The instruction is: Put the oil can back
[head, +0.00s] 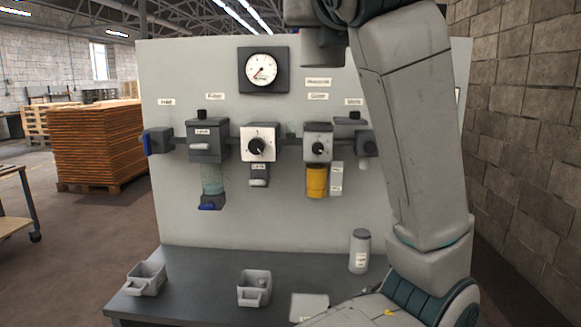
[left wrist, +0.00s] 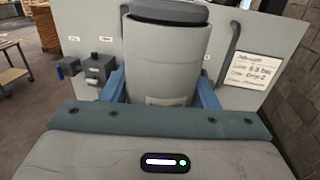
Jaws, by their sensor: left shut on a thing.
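My left gripper (left wrist: 165,108) shows in the left wrist view, its blue fingers shut on the two sides of a grey, dark-capped can (left wrist: 167,62), taken here as the oil can. The can is upright in the picture, with the wall panel behind it; its label is hardly visible. I cannot make out this grip in the head view. There, a similar grey capped canister (head: 359,252) stands on the bench (head: 205,270), apart from any gripper; its label is too small to read. My right gripper is not in view.
A large arm of mine (head: 415,140) covers the panel's right part. The panel (head: 210,65) carries a gauge (head: 263,70), a filter (head: 207,140), a regulator (head: 258,143) and a yellow-filled bowl (head: 316,181). Two small grey cups (head: 146,280) (head: 253,291) stand on the bench.

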